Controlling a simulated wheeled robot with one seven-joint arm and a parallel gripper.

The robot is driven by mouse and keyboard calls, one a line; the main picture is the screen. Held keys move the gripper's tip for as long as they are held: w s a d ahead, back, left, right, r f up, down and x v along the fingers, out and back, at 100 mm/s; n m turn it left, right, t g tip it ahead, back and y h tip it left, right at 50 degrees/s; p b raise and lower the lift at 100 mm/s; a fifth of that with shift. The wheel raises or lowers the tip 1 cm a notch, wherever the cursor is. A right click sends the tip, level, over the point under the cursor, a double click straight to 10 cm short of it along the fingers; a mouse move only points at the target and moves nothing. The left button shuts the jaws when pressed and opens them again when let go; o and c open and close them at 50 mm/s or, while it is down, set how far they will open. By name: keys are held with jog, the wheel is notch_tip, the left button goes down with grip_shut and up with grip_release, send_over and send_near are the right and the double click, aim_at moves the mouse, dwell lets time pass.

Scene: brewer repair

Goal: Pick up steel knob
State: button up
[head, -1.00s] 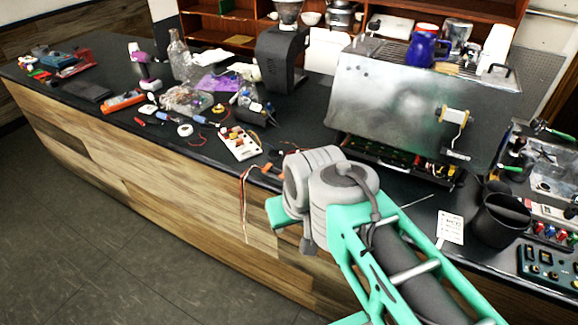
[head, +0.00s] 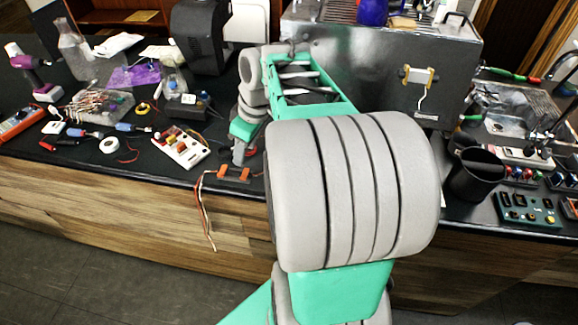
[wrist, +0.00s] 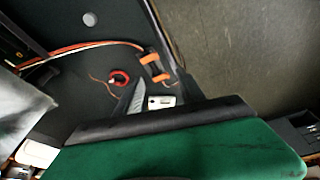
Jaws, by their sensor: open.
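A small round grey disc (wrist: 89,19) that looks like the steel knob lies on the black counter, near the top of the wrist view. I cannot make it out in the head view, where my arm covers part of the counter. My gripper (head: 241,150) is low over the counter near its front edge, beside the orange connectors, and partly hidden by my own wrist. It is open, and I see nothing held in it. The disc lies apart from it.
Orange connectors (head: 235,173) with hanging wires lie at the counter's front edge. A red ring (wrist: 118,78) lies near them. A white switch board (head: 181,147) is to the left, a black cup (head: 474,175) to the right, and the steel brewer body (head: 375,60) behind.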

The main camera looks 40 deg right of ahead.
jog(key=s+d+f+n+y, duration=0.1)
jog(key=s+d+f+n, duration=0.15)
jog(key=d, duration=0.55)
jog(key=s+d+f+n+y, duration=0.15)
jog(key=d+f, duration=0.25)
jog(key=d, duration=0.5)
jog(key=shift+h, duration=0.35)
jog(key=x, duration=0.5)
jog(key=p+x, duration=0.1)
jog(key=x, duration=0.1)
jog(key=shift+s+a+f, duration=0.1)
jog(key=shift+a+f, duration=0.2)
jog(key=shift+a, duration=0.1)
grip_shut()
